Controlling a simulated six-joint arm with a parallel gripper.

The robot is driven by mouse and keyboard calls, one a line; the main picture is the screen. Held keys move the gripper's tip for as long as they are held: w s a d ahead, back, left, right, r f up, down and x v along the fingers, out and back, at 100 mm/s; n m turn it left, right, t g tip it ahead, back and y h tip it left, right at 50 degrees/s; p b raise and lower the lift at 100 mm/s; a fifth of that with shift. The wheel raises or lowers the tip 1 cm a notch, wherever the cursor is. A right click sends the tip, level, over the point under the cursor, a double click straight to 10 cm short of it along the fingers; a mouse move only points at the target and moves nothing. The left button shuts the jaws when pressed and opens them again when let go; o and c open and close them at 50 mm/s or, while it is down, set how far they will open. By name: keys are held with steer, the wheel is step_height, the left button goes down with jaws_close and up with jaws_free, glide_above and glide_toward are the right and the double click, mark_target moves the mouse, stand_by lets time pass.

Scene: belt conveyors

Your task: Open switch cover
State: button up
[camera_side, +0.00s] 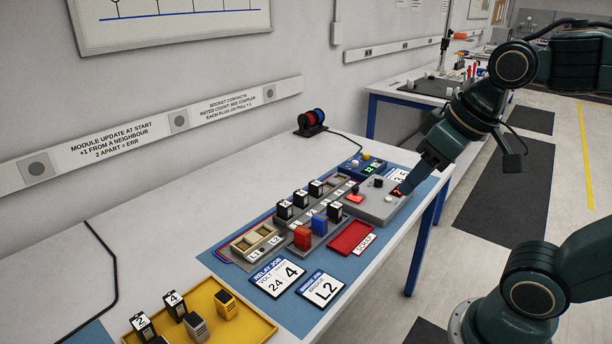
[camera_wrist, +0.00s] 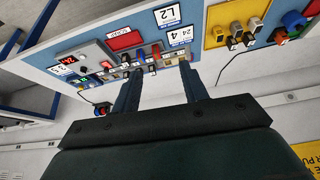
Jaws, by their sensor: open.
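A grey control box (camera_side: 382,207) stands at the far end of the blue mat. It carries a small red piece (camera_side: 355,198), which looks like the switch cover, a black knob (camera_side: 378,182) and a red display (camera_side: 397,193). I cannot tell whether the cover is up or down. In the wrist view the box (camera_wrist: 92,54) lies left of my fingers, with the red piece (camera_wrist: 105,65) on it. My gripper (camera_side: 402,187) appears over the box's right end in the side view, partly hiding it. In the wrist view my gripper (camera_wrist: 160,72) is open and empty.
A blue box (camera_side: 362,168) with a green display, a rail of black modules (camera_side: 300,199) and a red tray (camera_side: 351,238) stand nearby. A yellow tray (camera_side: 262,327) is at the front. Cable spools (camera_side: 311,122) sit by the wall. The table left of the mat is mostly clear.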

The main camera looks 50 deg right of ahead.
steer(key=w+d+r+m+g, duration=0.1)
steer(key=w+d, duration=0.2)
steer(key=w, duration=0.2)
steer(key=w+d+r+m, duration=0.1)
steer(key=w+d+r, duration=0.1)
steer(key=w, duration=0.3)
steer(key=m+g, duration=0.4)
steer(key=m, duration=0.2)
glide_above(356, 187)
step_height(356, 187, down, 16)
step_height(356, 187, down, 14)
steer(key=shift+r, duration=0.15)
jaws_close()
